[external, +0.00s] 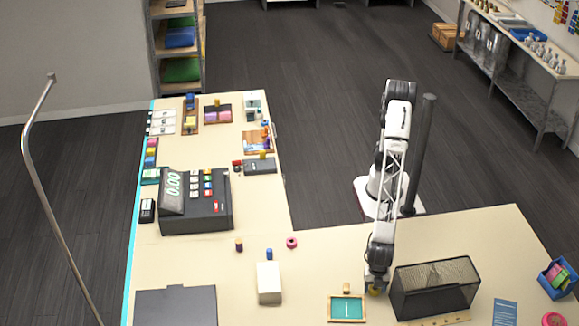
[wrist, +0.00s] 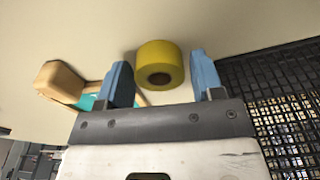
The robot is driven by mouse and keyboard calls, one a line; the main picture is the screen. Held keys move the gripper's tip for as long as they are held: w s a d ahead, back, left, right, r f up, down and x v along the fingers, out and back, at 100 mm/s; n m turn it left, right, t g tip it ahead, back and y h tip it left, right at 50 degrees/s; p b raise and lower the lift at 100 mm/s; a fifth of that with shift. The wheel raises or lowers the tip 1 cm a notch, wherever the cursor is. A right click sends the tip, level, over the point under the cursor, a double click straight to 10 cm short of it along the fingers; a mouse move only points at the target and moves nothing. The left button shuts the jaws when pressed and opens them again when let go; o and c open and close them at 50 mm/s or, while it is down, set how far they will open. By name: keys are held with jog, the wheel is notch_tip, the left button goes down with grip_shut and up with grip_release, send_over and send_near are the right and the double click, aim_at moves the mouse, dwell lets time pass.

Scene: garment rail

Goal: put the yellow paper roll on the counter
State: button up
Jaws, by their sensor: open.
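The yellow paper roll (wrist: 160,56) shows in the wrist view, with its dark core hole facing the camera. It lies between the two blue fingertips of my gripper (wrist: 159,68), with a visible gap on each side. In the external view my gripper (external: 377,280) points down over the counter, and the yellow roll (external: 375,292) shows just under it, largely hidden. My gripper is open. The cream counter (external: 330,255) is L-shaped. The roll appears to be at counter level, but I cannot tell whether it touches the surface.
A black mesh basket (external: 435,285) stands close to the right of my gripper. A wood-framed green board (external: 347,309) with a wooden block (external: 346,288) lies to the left. A white box (external: 269,283), pink ring (external: 292,242) and cash register (external: 195,200) are farther left. Counter between is clear.

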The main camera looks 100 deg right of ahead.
dwell(0.3)
jog(key=c, duration=0.7)
jog(key=shift+r, duration=0.15)
jog(key=shift+c, duration=0.2)
notch_tip(320, 180, up, 18)
dwell(0.7)
